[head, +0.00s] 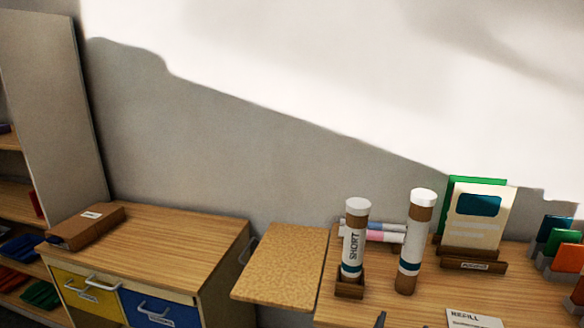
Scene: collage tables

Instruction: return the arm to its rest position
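Neither of my grippers nor either arm can be made out in the head view. A small dark tip (380,319) shows at the bottom edge, and I cannot tell what it belongs to. On the right table (420,305), a white tube labelled SHORT (354,245) stands upright in a small brown wooden holder (350,285). A second, taller tube (412,250) with a white cap and brown bands stands just right of it, slightly tilted.
A stand (470,262) holds cards. A REFILL card (474,318) lies in front. A brown box (87,226) sits on the left cabinet (185,240) with yellow and blue drawers. Shelves (15,205) stand far left.

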